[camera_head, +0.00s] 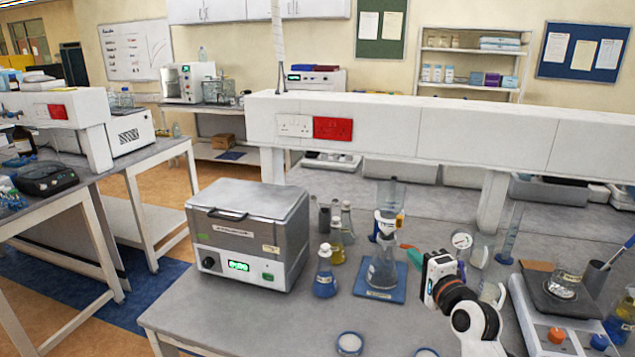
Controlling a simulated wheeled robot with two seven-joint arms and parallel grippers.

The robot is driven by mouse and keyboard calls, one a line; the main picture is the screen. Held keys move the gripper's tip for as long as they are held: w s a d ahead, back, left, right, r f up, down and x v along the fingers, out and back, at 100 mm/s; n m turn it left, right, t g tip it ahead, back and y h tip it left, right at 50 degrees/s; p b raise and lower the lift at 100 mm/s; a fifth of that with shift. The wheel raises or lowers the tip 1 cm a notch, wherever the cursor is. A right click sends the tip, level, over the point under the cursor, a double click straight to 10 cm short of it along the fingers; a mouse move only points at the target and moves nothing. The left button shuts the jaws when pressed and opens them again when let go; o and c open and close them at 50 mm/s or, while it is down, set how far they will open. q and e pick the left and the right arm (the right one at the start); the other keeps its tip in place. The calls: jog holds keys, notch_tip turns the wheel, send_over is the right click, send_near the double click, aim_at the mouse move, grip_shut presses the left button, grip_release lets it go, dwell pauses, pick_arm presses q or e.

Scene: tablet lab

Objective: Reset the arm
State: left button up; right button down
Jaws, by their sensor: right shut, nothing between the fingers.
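My right gripper (436,278) is above the grey lab bench (225,318), right of the blue mat. My white and black right arm comes in from the lower right. The gripper is shut with nothing held; its fingertips are hard to make out. A clear flask (382,266) stands on the blue mat (380,293) just left of the gripper. My left gripper is not in view.
A grey metal box (248,233) with a green display stands left on the bench. A blue-liquid flask (325,274) stands beside it. A balance (563,290) holding a beaker is at right. Round dishes (349,344) lie near the front. A white shelf beam (450,131) spans behind.

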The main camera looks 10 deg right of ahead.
jog(key=s+a+f+n+g, duration=0.3)
jog(key=s+f+n+g, duration=0.15)
jog(key=s+f, duration=0.35)
jog(key=s+a+f+n+g, duration=0.3)
jog(key=s+a+f+n, duration=0.15)
jog(key=s+f, duration=0.35)
jog(key=s+f+n+g+h, duration=0.1)
jog(key=s+f+n+g, duration=0.25)
jog(key=s, duration=0.85)
jog(key=s+f+n+g+h, duration=0.1)
jog(key=s+f+n+g, duration=0.3)
jog(key=s, duration=0.7)
notch_tip(320, 180, down, 27)
jog(key=s+n+b, duration=0.1)
jog(key=s+b, duration=0.1)
jog(key=s+d+f+g+b, duration=0.1)
jog(key=s+d+f, duration=0.1)
jog(key=s+f, duration=1.3)
jog(key=shift+s+d+f, duration=0.3)
jog(key=shift+s+f, duration=0.1)
jog(key=shift+f, duration=0.35)
jog(key=shift+n, duration=0.25)
